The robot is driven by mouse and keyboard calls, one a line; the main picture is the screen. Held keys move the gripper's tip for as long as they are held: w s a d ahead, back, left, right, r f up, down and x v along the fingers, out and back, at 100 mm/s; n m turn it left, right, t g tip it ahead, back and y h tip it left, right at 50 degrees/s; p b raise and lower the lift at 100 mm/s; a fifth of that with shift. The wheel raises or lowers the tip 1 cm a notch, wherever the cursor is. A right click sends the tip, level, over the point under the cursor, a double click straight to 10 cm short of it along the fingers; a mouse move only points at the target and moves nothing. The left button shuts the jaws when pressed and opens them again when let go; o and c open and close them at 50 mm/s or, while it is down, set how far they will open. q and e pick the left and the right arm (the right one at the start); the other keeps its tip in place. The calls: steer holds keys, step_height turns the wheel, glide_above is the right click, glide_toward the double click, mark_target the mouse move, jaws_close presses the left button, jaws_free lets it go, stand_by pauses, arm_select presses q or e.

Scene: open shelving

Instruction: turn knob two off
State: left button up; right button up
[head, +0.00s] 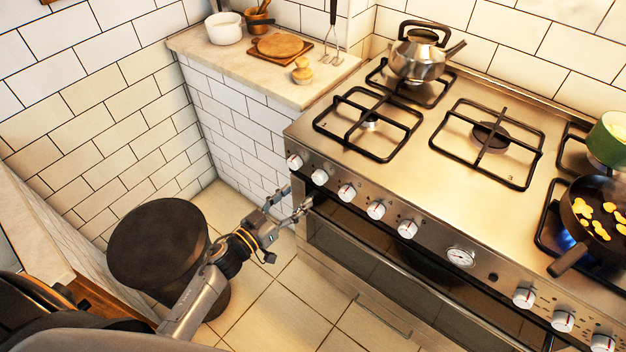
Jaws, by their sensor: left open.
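The stove's front panel carries a row of white-and-steel knobs. The first knob from the left (294,162), the second knob (320,177) and the third knob (347,193) sit at the panel's left end. No readable number shows which is knob two. My left gripper (297,199) is open and empty, in front of the stove's left end. In the picture it lies just below the first and second knobs, apart from them. My right gripper is not in view.
A dark frying pan (597,217) with yellow pieces sits over a blue flame at right, beside a green pot (608,140). A kettle (415,58) stands on the back-left burner. A round dark stool (158,243) stands beside my left arm.

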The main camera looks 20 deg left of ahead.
mark_target(316, 180)
arm_select(q)
steer(key=x, duration=0.7)
steer(key=shift+w+d, duration=0.1)
steer(key=shift+w, duration=0.3)
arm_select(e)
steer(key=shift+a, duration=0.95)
arm_select(q)
steer(key=shift+c, duration=0.5)
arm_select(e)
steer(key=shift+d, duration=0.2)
